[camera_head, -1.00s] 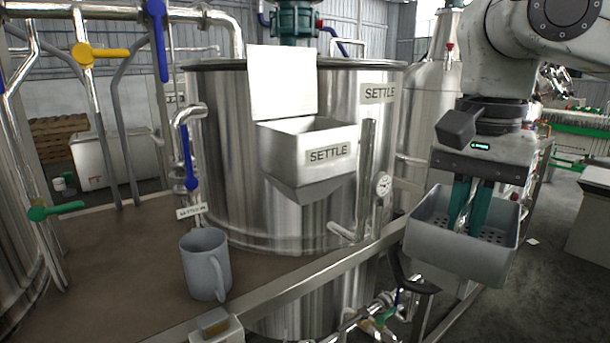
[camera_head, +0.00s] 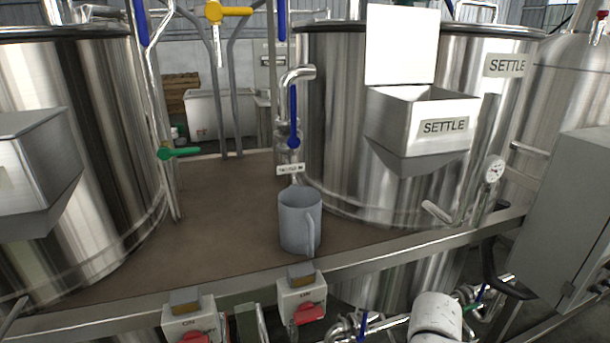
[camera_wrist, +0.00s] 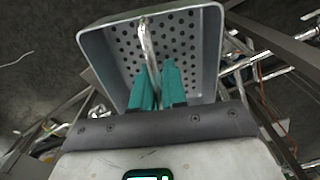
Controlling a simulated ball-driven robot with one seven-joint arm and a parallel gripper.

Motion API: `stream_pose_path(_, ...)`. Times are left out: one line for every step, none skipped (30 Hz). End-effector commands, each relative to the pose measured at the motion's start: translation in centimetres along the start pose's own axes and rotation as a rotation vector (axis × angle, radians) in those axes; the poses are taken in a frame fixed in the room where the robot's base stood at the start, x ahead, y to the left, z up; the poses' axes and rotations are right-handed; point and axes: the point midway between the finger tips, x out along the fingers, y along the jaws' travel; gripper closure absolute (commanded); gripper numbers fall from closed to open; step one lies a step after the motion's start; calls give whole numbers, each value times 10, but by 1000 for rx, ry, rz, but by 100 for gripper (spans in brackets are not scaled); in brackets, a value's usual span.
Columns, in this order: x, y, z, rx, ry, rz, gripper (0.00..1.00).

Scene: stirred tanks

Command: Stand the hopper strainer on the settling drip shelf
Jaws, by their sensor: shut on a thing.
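The hopper strainer (camera_wrist: 214,45) is a grey box with a perforated bottom and a metal bar across it, seen in the wrist view. My gripper (camera_wrist: 157,75), with green fingers, is shut on the strainer at its bar and holds it above the floor. Neither shows in the head view now. A steel tank (camera_head: 340,120) marked SETTLE stands right of centre, with an open-lidded hopper (camera_head: 420,125) also marked SETTLE on its front. I cannot make out which surface is the settling drip shelf.
A grey mug (camera_head: 298,222) stands on the brown deck (camera_head: 215,225) in front of the tank. Another tank (camera_head: 100,140) with a hopper (camera_head: 38,170) stands left. Switch boxes (camera_head: 300,293) line the deck's front edge. A grey cabinet (camera_head: 572,220) is at right.

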Motion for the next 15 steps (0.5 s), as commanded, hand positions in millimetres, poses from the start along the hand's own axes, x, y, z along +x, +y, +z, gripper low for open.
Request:
stream_pose_path(8,-4,4,-28,0,-1,100)
stream_pose_path(11,-5,5,-41,0,-1,100)
stream_pose_path(16,-6,8,-52,-1,-1,100)
stream_pose_path(19,-7,10,-58,-2,-2,100)
stream_pose_path(23,-6,12,-63,-2,-2,100)
stream_pose_path(30,-6,17,-65,-4,-3,100)
stream_pose_path(34,-5,20,-66,-4,-3,100)
stream_pose_path(39,-5,24,-65,-6,-4,100)
stream_pose_path(45,-4,29,-63,-5,-3,100)
stream_pose_path(50,-4,33,-63,-6,-4,100)
stream_pose_path(54,-4,36,-63,-5,-3,100)
stream_pose_path(58,-3,40,-63,-4,-3,100)
stream_pose_path(62,-4,43,-63,-4,-4,100)
stream_pose_path(64,-4,45,-63,-3,-3,100)
stream_pose_path(67,-4,48,-63,-3,-2,100)
